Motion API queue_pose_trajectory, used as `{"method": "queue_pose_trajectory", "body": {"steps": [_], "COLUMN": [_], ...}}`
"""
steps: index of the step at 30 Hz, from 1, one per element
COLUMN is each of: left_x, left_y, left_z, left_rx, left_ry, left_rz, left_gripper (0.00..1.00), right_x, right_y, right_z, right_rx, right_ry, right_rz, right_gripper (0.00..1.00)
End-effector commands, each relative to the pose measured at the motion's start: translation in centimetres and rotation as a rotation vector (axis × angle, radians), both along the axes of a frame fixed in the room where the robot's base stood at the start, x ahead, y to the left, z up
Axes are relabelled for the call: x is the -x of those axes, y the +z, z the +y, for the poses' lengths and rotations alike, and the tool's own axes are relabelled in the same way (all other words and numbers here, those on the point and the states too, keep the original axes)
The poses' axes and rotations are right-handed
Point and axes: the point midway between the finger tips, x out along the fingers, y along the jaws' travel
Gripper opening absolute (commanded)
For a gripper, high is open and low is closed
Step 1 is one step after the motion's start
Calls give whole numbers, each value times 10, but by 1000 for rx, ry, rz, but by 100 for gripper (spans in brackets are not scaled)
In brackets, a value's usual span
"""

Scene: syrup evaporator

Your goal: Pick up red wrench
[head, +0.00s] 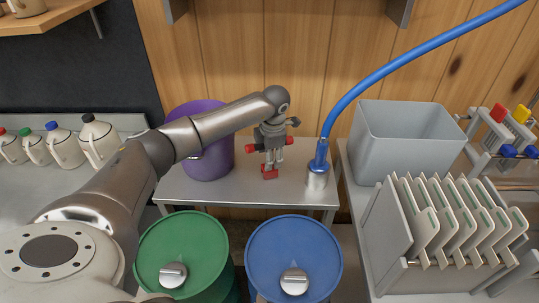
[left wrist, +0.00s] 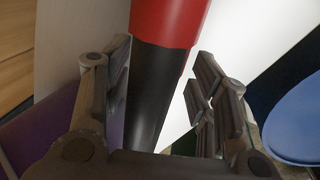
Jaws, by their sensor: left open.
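The red wrench, with a red part (left wrist: 172,22) and a black part (left wrist: 150,85), runs lengthwise between the fingers of my left gripper (left wrist: 162,68) in the left wrist view. The gripper hides the middle. My right gripper is not in view.
The metal table (head: 225,190) also bears a purple bucket (head: 215,150) at left and a blue hose (head: 345,103) with a metal end (head: 317,178) at right. Green (head: 185,250) and blue (head: 270,250) drums stand in front. A grey bin (head: 410,140) and a plate rack (head: 405,255) are at right.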

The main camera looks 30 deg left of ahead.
Motion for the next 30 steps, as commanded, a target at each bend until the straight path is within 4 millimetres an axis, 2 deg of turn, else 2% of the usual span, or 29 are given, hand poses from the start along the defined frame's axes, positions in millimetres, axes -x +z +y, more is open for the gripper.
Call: {"method": "queue_pose_trajectory", "body": {"steps": [5,17,30], "left_x": [0,0,0], "left_y": [0,0,3], "left_z": [0,0,0], "left_rx": [0,-1,-1], "left_ry": [0,0,1], "left_rz": [0,-1,-1], "left_gripper": [53,2,0], "right_x": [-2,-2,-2], "right_y": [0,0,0], "right_z": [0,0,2], "right_rx": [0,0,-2], "right_ry": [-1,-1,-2], "right_rz": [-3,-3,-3], "right_gripper": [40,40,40]}}
